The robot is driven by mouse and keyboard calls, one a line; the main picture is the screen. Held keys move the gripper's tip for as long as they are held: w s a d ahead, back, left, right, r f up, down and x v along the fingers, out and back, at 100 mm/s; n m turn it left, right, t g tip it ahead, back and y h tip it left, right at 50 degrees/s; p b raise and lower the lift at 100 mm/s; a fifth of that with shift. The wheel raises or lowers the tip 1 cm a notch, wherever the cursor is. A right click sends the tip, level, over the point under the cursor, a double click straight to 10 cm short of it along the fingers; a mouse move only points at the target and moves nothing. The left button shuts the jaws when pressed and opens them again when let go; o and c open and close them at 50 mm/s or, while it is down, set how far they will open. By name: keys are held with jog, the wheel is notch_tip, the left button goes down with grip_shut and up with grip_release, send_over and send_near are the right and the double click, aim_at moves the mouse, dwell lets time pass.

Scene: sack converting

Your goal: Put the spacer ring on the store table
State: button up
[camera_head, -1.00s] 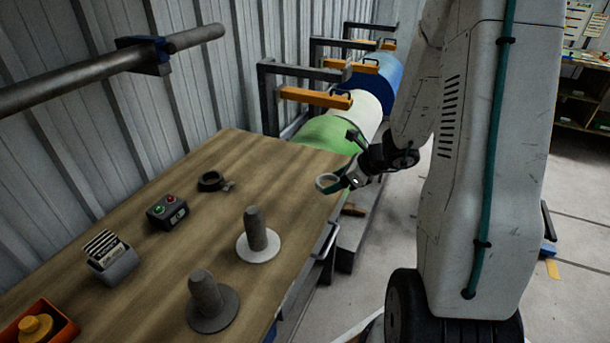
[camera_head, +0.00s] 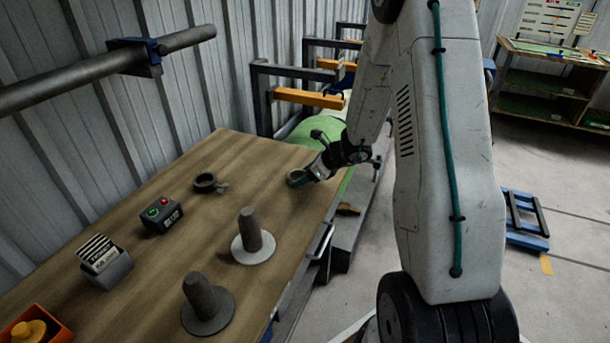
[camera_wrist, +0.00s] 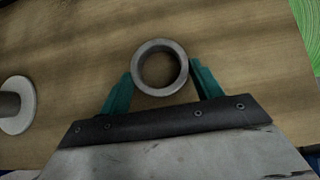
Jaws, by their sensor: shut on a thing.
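A pale grey spacer ring (camera_wrist: 161,43) is held between the two teal fingers of my gripper (camera_wrist: 161,72). In the head view the ring (camera_head: 291,180) is over the far right part of a wooden table (camera_head: 160,265), with my gripper (camera_head: 303,177) on its right. The wrist view shows wood beneath the ring. I cannot tell whether the ring touches the tabletop or hangs just above it. No sign in view tells which table is the store table.
Two upright posts stand on round bases, one light (camera_head: 251,235) and one dark (camera_head: 202,297). A dark clamp ring (camera_head: 207,182), a button box (camera_head: 161,214), a card holder (camera_head: 106,264) and an orange bin (camera_head: 35,330) are farther left. Green, white and blue rolls were behind; the green one (camera_head: 322,132) shows.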

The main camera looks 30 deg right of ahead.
jog(key=o, duration=1.2)
jog(key=shift+c, duration=0.2)
